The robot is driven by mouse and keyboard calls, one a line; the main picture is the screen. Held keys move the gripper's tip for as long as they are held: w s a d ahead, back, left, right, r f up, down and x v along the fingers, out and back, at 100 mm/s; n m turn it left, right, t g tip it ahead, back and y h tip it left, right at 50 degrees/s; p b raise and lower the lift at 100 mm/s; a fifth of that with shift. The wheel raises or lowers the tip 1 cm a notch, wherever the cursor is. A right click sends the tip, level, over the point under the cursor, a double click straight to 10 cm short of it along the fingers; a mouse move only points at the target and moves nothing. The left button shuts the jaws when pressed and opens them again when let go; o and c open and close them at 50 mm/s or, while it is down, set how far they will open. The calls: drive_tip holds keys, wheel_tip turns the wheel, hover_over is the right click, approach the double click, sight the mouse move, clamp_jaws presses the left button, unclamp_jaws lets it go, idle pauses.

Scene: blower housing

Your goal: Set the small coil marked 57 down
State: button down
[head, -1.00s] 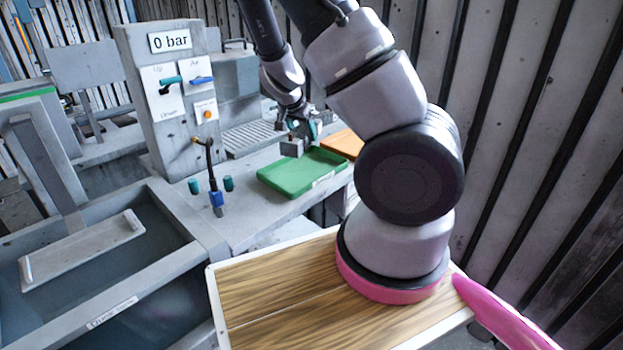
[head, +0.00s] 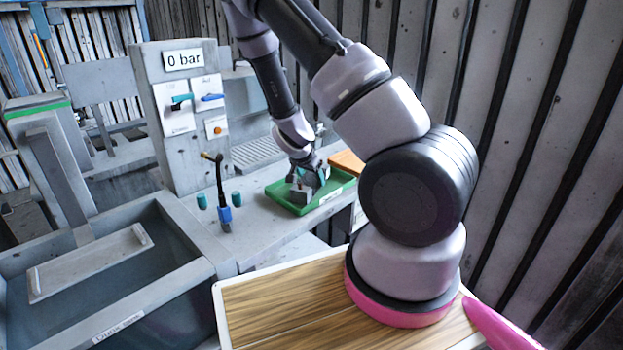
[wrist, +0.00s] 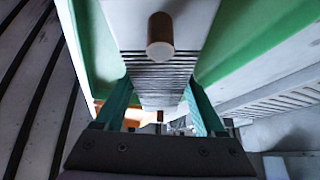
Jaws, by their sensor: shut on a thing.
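My gripper (head: 306,179) is over the green tray (head: 331,199) on the grey bench. It is shut on the small coil (head: 300,195), a grey block. In the wrist view the coil (wrist: 165,70) sits between the teal fingers, with fine fins and a copper-brown stub on its face. The green tray (wrist: 240,45) shows behind it on both sides. The coil is low, within the tray's outline. I cannot tell whether it touches the tray floor. The mark 57 does not show.
An orange tray (head: 347,161) lies just behind the green one. A blue-and-black hose fitting (head: 223,200) and teal caps stand left on the bench. The control post (head: 180,130) reading 0 bar rises behind. A water tank (head: 100,285) is at lower left.

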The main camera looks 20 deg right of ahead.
unclamp_jaws()
drive_tip(key=shift+f, duration=0.1)
